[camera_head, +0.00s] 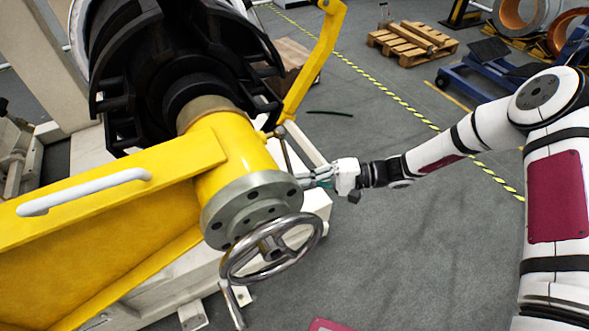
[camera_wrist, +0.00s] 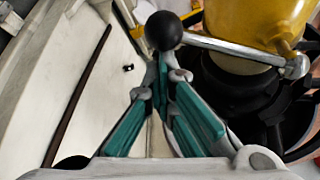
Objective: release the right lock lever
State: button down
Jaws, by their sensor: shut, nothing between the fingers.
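The right lock lever is a thin metal rod with a black ball knob, mounted on the yellow cylinder. In the wrist view the lever's rod (camera_wrist: 235,48) runs from a pivot at right to the black ball knob (camera_wrist: 163,31) at top centre. In the head view the lever (camera_head: 285,152) hangs down beside the yellow cylinder (camera_head: 235,150). My gripper (camera_head: 303,179) reaches in from the right, its tips by the lever's lower end. In the wrist view my gripper (camera_wrist: 161,72) is shut and empty, fingertips just below the knob. I cannot tell whether they touch it.
A chrome handwheel (camera_head: 272,250) sits in front of the grey flange (camera_head: 252,208), just below my gripper. A yellow curved arm (camera_head: 316,65) rises behind. A white beam (camera_wrist: 75,70) lies left in the wrist view.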

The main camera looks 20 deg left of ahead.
jog(key=shift+s+d+r+m+h+p, duration=0.3)
jog(key=shift+s+d+r+m+p, duration=0.1)
jog(key=shift+s+d+r+p, duration=0.6)
jog(key=shift+d+f, duration=0.1)
jog(key=shift+d, duration=0.05)
jog(key=w+a+f+b, duration=0.2)
jog(key=w+b, duration=0.1)
jog(key=w, duration=0.1)
jog(key=b+v, duration=0.1)
jog(key=v, duration=0.8)
jog(key=shift+s+d+r, duration=0.25)
jog(key=shift+s+r, duration=0.05)
jog(key=shift+r, duration=0.1)
